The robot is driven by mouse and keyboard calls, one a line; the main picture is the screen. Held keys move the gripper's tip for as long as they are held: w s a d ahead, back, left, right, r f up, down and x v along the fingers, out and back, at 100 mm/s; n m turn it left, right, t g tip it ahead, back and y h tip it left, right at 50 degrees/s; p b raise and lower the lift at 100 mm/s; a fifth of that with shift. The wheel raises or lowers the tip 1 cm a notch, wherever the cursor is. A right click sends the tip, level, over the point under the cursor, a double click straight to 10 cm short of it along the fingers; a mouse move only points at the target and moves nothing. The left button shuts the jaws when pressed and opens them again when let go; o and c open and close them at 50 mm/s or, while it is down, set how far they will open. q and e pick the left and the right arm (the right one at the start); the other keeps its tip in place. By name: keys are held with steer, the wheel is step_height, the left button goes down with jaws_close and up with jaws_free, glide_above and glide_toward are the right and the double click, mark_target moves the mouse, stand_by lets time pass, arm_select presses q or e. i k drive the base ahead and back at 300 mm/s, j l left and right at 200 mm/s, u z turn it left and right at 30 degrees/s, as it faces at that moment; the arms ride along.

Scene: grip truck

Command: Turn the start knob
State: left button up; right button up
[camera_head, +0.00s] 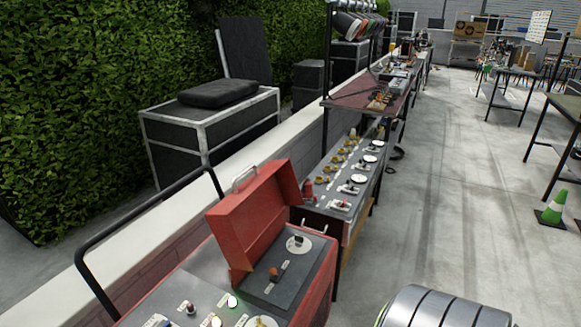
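A red control box (315,290) stands at the bottom centre with its red lid (250,215) raised. On its grey panel, a small dark knob (298,241) sits on a white round plate at the back. An orange-brown control (274,273) sits nearer the front. The labels are too small to read, so I cannot tell which one is the start knob. Neither gripper is in view.
A black handrail (90,270) and a low wall with a white top (280,148) run along the left. A long bench with another control panel (350,165) stands behind the red box. Concrete floor (430,215) is open to the right, with a green-and-white cone (554,207) at the far right.

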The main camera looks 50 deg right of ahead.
mark_target(300, 238)
steer(key=z, duration=1.6)
steer(key=k+l+z, duration=0.1)
steer(key=l+z, duration=0.8)
steer(key=k+j, duration=0.05)
